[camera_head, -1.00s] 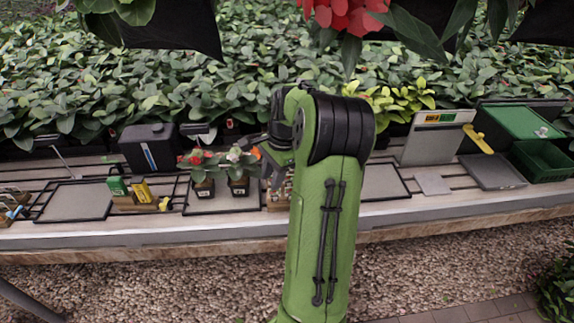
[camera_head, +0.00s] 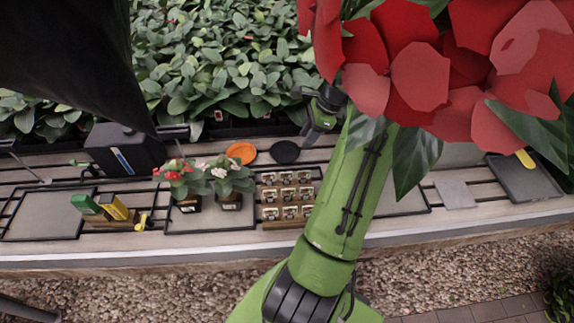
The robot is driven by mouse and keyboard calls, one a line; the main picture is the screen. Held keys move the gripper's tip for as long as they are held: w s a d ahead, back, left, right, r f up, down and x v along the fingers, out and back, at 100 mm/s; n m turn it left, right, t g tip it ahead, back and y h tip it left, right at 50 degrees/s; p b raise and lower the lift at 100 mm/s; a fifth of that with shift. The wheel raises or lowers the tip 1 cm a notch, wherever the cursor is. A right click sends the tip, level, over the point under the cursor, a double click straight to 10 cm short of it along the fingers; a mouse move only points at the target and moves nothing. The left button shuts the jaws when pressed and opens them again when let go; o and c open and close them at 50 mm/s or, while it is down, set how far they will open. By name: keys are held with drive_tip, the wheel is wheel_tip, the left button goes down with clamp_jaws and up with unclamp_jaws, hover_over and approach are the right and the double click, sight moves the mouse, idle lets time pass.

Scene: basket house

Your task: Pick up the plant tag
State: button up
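A wooden rack (camera_head: 289,226) on the bench holds several small white cards (camera_head: 288,194) in rows. They look like plant tags, but I cannot read them. My gripper (camera_head: 309,135) is at the end of my green arm, beyond and above the rack's right side, near the bench's back edge. It appears apart from the cards. Its fingers are small and dark, so I cannot tell whether they are open or shut. My arm passes just right of the rack, and red flowers and leaves hide part of it.
Two potted plants (camera_head: 188,203) (camera_head: 229,201) stand left of the rack. An orange disc (camera_head: 241,152) and a black disc (camera_head: 285,151) lie behind. A wooden holder (camera_head: 110,221) with green and yellow items is at left. Large red flowers (camera_head: 420,75) hang close at upper right.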

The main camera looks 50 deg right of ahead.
drive_tip(key=b, duration=0.2)
hover_over(286, 181)
drive_tip(key=f, duration=1.4)
drive_tip(key=shift+s+d+f, duration=0.15)
drive_tip(key=shift+d+f, duration=0.05)
drive_tip(key=shift+d, duration=0.15)
drive_tip(key=shift+r, duration=0.1)
clamp_jaws()
